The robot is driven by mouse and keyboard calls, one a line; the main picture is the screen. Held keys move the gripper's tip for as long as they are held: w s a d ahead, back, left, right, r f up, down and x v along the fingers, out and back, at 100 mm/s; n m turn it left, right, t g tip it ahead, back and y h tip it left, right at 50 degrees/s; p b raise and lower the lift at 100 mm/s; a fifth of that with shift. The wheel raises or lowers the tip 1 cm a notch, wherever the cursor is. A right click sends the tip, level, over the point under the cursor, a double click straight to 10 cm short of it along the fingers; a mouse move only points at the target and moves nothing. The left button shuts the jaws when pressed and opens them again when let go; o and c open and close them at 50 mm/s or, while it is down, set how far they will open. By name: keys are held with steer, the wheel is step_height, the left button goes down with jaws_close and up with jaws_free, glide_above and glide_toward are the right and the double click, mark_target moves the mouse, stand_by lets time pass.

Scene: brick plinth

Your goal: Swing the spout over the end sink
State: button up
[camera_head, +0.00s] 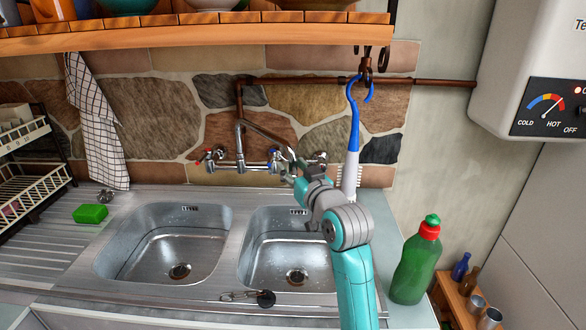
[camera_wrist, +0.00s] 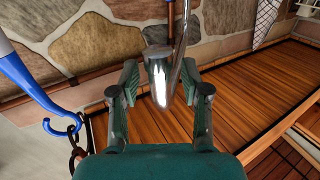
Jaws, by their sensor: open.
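The metal spout (camera_head: 262,132) rises from the wall tap (camera_head: 238,163) and slants down to the right, toward the near side of the right sink (camera_head: 262,245). The left sink (camera_head: 160,250) is empty. My gripper (camera_head: 291,166) is at the spout's outer end, above the back of the right sink. In the wrist view the shiny spout end (camera_wrist: 160,78) stands between the two spread fingers of my gripper (camera_wrist: 163,92). The fingers are open, and I see no clear grip on the spout. My gripper partly hides the spout tip in the head view.
A blue and white brush (camera_head: 355,130) hangs from a hook just right of my gripper. A wooden shelf (camera_head: 200,40) is above. A green bottle (camera_head: 415,265) stands at right, a green sponge (camera_head: 90,213) at left. A water heater (camera_head: 525,50) is on the right wall.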

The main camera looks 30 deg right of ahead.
steer(key=s+a, duration=0.1)
steer(key=s, duration=1)
steer(key=shift+s+a, duration=0.35)
steer(key=s+a+f+g, duration=0.1)
steer(key=s+a+f, duration=0.25)
steer(key=f, duration=0.35)
steer(key=s+a+f, duration=0.3)
steer(key=s+f, duration=0.2)
steer(key=f, duration=0.3)
steer(key=s+a+f+g, duration=0.1)
steer(key=s+a+f, duration=0.2)
steer(key=s+f, duration=0.3)
steer(key=s+a+f+y, duration=0.1)
steer(key=s+a+f, duration=0.1)
steer(key=s, duration=0.6)
steer(key=s+a+f+n+y, duration=0.1)
steer(key=s+a+f, duration=0.1)
steer(key=s, duration=0.6)
steer(key=s+a+f+n+g, duration=0.1)
steer(key=s+a+f, duration=0.1)
steer(key=s, duration=0.6)
steer(key=shift+f+y, duration=0.4)
steer(key=shift+f, duration=0.2)
